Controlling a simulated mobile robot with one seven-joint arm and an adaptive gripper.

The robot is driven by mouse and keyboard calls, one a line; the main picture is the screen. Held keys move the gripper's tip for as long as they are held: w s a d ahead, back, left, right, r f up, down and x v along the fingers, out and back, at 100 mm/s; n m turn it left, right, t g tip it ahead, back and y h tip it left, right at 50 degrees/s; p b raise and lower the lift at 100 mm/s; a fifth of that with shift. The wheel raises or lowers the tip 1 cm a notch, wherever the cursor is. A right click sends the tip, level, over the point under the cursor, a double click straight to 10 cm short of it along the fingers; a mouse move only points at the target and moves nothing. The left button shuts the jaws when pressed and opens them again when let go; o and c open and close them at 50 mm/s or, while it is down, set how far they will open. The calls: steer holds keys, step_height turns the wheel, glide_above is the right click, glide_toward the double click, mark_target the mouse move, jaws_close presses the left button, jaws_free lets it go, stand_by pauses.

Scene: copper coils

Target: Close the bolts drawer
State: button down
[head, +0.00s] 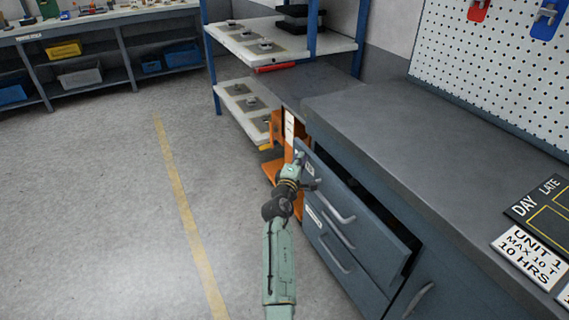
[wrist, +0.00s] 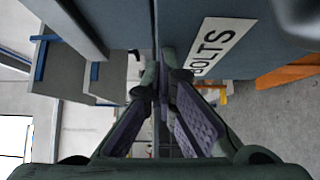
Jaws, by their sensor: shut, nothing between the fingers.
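The bolts drawer (head: 375,240) is the top drawer of the grey-blue cabinet and stands pulled out, with a dark gap behind its front. Its curved metal handle (head: 337,212) faces the aisle. In the wrist view its front carries a white BOLTS label (wrist: 224,42), partly covered by my finger. My gripper (head: 300,158) is at the drawer front's far left end, near the label. In the wrist view my gripper (wrist: 162,72) has its fingertips together with nothing between them, close to the drawer front. I cannot tell whether they touch it.
Another drawer (head: 328,245) below is shut. The grey worktop (head: 400,120) overhangs the cabinet. An orange stand (head: 277,168) and a blue-framed shelf (head: 245,100) stand beyond the drawer. The floor (head: 100,210) to the left is clear.

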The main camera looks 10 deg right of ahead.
steer(key=shift+w+d, duration=0.2)
steer(key=shift+d, duration=0.35)
steer(key=shift+w+d, duration=0.15)
steer(key=shift+d, duration=0.4)
steer(key=shift+a, duration=0.15)
